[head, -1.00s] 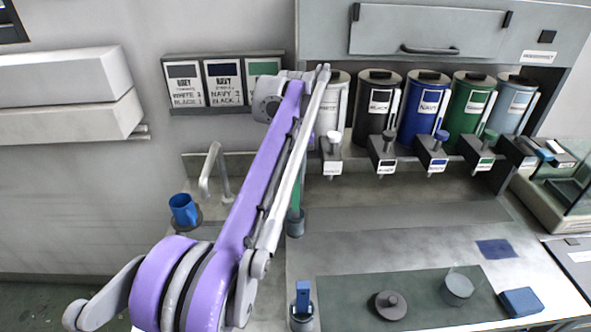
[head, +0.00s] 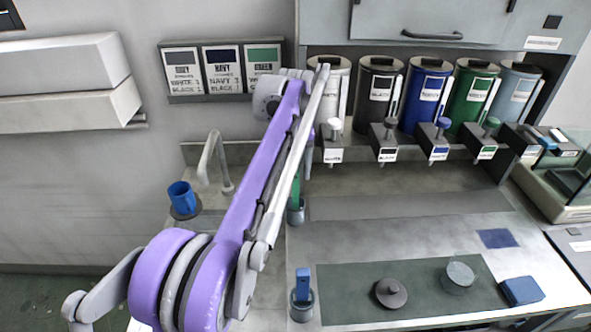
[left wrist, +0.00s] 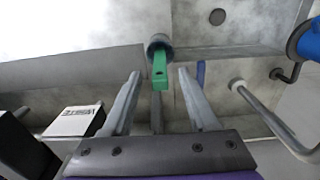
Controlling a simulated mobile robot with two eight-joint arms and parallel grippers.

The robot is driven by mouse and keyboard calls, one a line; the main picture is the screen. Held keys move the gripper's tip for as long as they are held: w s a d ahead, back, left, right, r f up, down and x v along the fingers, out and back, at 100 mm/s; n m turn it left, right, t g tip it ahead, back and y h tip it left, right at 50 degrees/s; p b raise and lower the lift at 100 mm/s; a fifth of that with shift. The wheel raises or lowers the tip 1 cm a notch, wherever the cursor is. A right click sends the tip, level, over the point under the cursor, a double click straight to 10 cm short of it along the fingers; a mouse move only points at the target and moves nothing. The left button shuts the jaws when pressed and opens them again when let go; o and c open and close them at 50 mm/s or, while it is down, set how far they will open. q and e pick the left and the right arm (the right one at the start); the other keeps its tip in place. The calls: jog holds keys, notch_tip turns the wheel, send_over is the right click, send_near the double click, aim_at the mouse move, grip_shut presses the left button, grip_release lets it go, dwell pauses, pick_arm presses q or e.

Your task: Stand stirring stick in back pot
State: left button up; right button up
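A green stirring stick (head: 296,187) stands in the back pot (head: 296,216), a small grey cup partly hidden by my purple left arm. In the left wrist view, the green stick (left wrist: 159,74) rises from the pot (left wrist: 158,42) towards the camera. My left gripper (left wrist: 159,73) is open, with one finger on each side of the stick's upper end and visible gaps to it. In the head view this gripper is largely hidden behind my arm. A blue stick (head: 302,284) stands in the front pot (head: 302,309). My right gripper does not show.
A tap (head: 215,160) and a blue mug (head: 181,198) are left of my arm. Dispensers such as the white one (head: 333,155) overhang the counter behind. A dark mat (head: 345,285) holds a grey lidded piece (head: 391,293) and a clear dish (head: 460,276).

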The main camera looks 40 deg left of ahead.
pick_arm(q)
notch_tip(320, 180, up, 11)
jog(key=p, duration=0.2)
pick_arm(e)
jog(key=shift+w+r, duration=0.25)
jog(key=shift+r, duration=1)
pick_arm(q)
jog(key=shift+f, duration=0.15)
